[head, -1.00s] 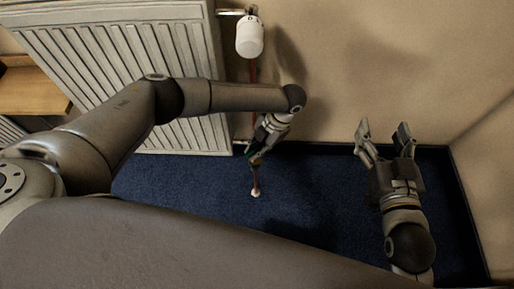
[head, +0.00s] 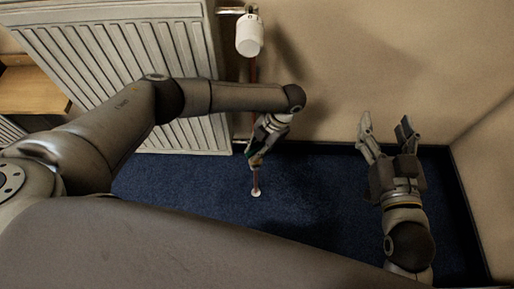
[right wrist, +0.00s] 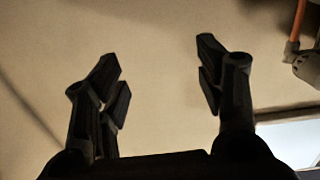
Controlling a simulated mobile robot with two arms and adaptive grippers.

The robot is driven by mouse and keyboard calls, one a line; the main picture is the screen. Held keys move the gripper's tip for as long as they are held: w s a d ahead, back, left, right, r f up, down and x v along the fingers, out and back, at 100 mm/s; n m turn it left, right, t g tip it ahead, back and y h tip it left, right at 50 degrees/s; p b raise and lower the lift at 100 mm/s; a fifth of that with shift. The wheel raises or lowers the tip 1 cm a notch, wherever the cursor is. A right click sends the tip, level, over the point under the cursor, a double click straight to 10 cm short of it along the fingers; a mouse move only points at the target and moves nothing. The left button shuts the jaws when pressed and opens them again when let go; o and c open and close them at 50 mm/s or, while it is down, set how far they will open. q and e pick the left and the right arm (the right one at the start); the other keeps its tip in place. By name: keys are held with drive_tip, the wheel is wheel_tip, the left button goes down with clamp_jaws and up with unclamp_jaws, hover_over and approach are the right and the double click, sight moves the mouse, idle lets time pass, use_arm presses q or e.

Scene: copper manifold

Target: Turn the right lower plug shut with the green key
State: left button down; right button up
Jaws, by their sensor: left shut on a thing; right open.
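My left gripper (head: 256,158) is in the head view, low in front of the wall beside the radiator's right edge, close to the upright copper pipe. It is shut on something. A small green bit (head: 247,148) shows at its fingers and fits the green key, but most of it is hidden. The right lower plug cannot be made out; the gripper and wrist cover that spot. My right gripper (head: 385,130) is open and empty in front of the wall at the right; its spread fingers also show in the right wrist view (right wrist: 160,85).
A white ribbed radiator (head: 120,60) fills the upper left, with a white valve head (head: 250,35) at its side. A copper pipe (head: 257,180) meets the blue carpet (head: 190,185) at a pale collar. A wooden shelf (head: 32,90) is at far left. Carpet between the grippers is clear.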

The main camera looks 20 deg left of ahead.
use_arm(q)
drive_tip(key=shift+f, duration=0.2)
use_arm(e)
drive_tip(key=shift+a+r+t, duration=0.1)
drive_tip(key=shift+r+t, duration=0.3)
drive_tip(key=shift+r, duration=0.25)
use_arm(q)
drive_tip(key=shift+m, duration=0.5)
drive_tip(key=shift+m+t+y, duration=0.3)
drive_tip(key=shift+m+t, duration=0.1)
drive_tip(key=shift+m, duration=0.3)
drive_tip(key=shift+f, duration=0.1)
use_arm(e)
drive_tip(key=shift+a+r+y, duration=0.1)
drive_tip(key=shift+r+y, duration=0.2)
drive_tip(key=shift+r, duration=0.2)
